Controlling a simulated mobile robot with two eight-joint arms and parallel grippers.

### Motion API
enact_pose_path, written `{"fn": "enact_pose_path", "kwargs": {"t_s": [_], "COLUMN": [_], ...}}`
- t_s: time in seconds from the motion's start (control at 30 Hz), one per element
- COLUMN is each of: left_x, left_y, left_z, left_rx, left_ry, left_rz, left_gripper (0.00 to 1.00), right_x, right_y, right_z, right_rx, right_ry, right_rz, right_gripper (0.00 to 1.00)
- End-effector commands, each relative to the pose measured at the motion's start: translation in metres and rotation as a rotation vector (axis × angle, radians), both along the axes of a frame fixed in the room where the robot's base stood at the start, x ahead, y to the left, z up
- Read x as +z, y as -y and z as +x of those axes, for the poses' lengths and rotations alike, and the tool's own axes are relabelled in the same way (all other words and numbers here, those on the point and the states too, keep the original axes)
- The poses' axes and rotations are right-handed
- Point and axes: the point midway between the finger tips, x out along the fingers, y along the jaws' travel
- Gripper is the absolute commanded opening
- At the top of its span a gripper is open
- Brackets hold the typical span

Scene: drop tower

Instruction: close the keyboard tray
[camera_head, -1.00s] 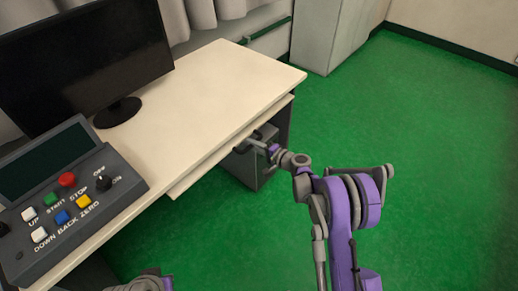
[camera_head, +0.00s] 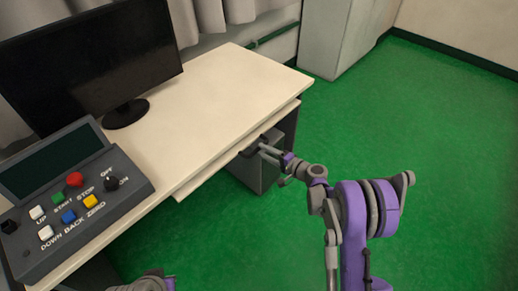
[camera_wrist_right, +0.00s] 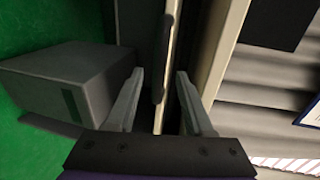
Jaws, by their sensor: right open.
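The keyboard tray (camera_head: 190,188) is a thin cream board under the desktop. A narrow strip of it sticks out past the desk's front edge. A dark handle (camera_head: 250,150) is on its front edge, and it also shows in the right wrist view (camera_wrist_right: 162,60) as a black rounded bar. My right gripper (camera_head: 268,148) is at the handle in front of the tray. In the right wrist view its fingers (camera_wrist_right: 160,78) are spread, one on each side of the tray edge and handle. Contact is unclear. My left gripper is out of view; only part of an arm shows at the bottom.
The cream desk (camera_head: 235,95) carries a black monitor (camera_head: 95,65) and a grey button console (camera_head: 75,195). A grey drawer cabinet (camera_head: 260,172) stands under the desk behind my right gripper. The green floor (camera_head: 430,140) to the right is clear.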

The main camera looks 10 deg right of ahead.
Motion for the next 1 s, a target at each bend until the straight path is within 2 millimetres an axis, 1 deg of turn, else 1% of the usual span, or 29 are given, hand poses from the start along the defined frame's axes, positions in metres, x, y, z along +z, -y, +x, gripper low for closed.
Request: {"fn": "enact_pose_path", "kwargs": {"t_s": [0.03,0.2,0.3,0.4,1.0], "left_x": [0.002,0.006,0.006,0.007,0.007], "left_y": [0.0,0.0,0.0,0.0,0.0], "left_z": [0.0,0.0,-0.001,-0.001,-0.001], "left_rx": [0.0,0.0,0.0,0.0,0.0], "left_ry": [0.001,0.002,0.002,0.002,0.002], "left_rz": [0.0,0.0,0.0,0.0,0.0], "left_gripper": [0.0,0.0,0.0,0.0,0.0], "right_x": [0.004,0.01,0.012,0.013,0.015], "right_y": [0.008,0.026,0.034,0.037,0.036], "right_z": [-0.009,-0.033,-0.042,-0.047,-0.05], "right_rx": [-0.004,-0.003,-0.003,-0.001,0.004], "right_ry": [0.0,0.0,0.0,0.0,-0.003], "right_rz": [-0.001,0.0,0.0,0.0,-0.006], "right_gripper": [0.52,0.52,0.52,0.52,0.52]}}
